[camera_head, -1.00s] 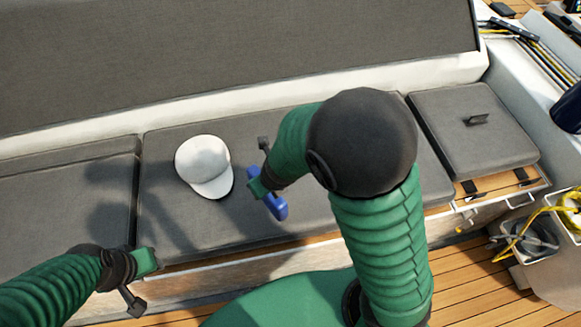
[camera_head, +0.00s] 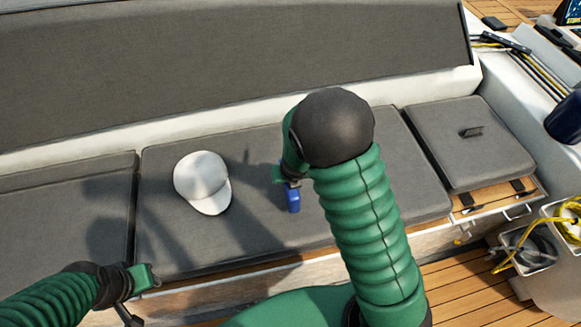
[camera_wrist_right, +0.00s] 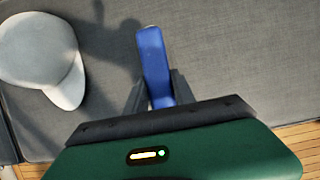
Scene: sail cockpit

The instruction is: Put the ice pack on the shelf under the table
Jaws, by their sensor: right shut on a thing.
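The blue ice pack (camera_head: 293,201) is in my right gripper (camera_head: 289,184), above the middle grey seat cushion. In the right wrist view the ice pack (camera_wrist_right: 154,62) stands out between the two dark fingers of the right gripper (camera_wrist_right: 158,92), which are shut on it. My right forearm hides part of the bench behind it. My left gripper (camera_head: 143,291) is at the lower left, near the bench's front edge; its fingers are not clear enough to tell open from shut. Neither the table nor a shelf under it can be made out.
A white cap (camera_head: 203,182) lies on the middle cushion (camera_head: 250,150), left of the ice pack; it also shows in the right wrist view (camera_wrist_right: 45,55). A square cushion with a handle (camera_head: 470,140) sits at the right. A bin with yellow rope (camera_head: 550,245) stands at the lower right.

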